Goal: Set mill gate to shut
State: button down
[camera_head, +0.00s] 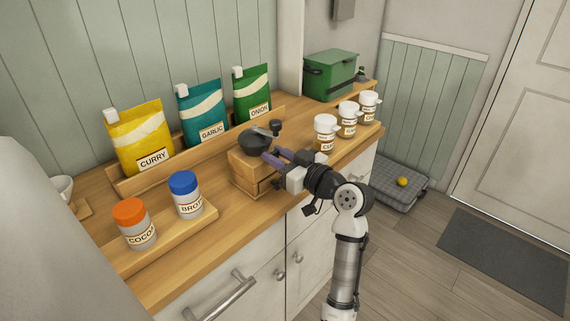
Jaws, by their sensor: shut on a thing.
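The mill (247,172) is a wooden box with a dark bowl on top, a crank with a dark knob and a drawer in its front. It stands upright on the wooden counter. My gripper (272,159) reaches it from the right, its purple fingers at the upper right side of the box, just below the bowl. The fingers are shut on a small part there, which appears to be the mill gate. The fingers hide that part, so its position cannot be made out.
On the counter (168,275), a rack holds curry (140,138), garlic (203,112) and onion (252,93) bags behind the mill. Cocoa (135,225) and broth (187,196) jars stand front left. White-lidded jars (325,133) and a green box (330,75) are at right.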

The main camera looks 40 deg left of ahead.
jog(key=c, duration=1.2)
grip_release()
jog(key=shift+a, duration=0.15)
jog(key=shift+o, duration=0.2)
jog(key=s+d+b, duration=0.1)
jog(key=d+b, duration=0.3)
jog(key=d, duration=1)
jog(key=shift+a, duration=0.1)
